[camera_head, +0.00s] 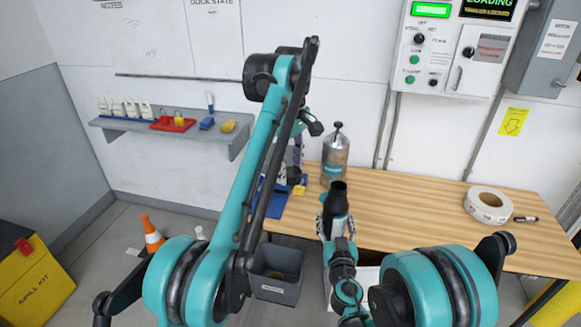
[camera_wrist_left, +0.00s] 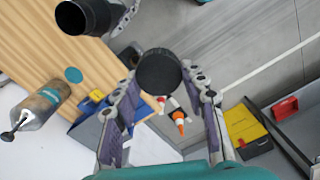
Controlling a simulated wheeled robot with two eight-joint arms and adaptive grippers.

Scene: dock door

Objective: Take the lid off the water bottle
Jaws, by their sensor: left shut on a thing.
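The water bottle (camera_head: 336,205), with a dark upper part, stands roughly upright in my right gripper (camera_head: 335,222), whose fingers close around its sides in front of the table. In the left wrist view the bottle (camera_wrist_left: 88,14) shows at the top left with a dark round top end and no lid on it. The lid (camera_wrist_left: 159,72), a black disc, is between the fingers of my left gripper (camera_wrist_left: 160,98), apart from the bottle. In the head view my left gripper (camera_head: 294,165) is partly hidden behind my arm, left of the bottle.
The wooden table (camera_head: 410,205) holds a metal flask (camera_head: 335,158), a tape roll (camera_head: 488,204) and a blue item with yellow pieces. A grey bin (camera_head: 276,285) is below its front edge. A wall shelf (camera_head: 170,133), orange cone (camera_head: 152,235) and yellow spill kit (camera_head: 35,285) are left.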

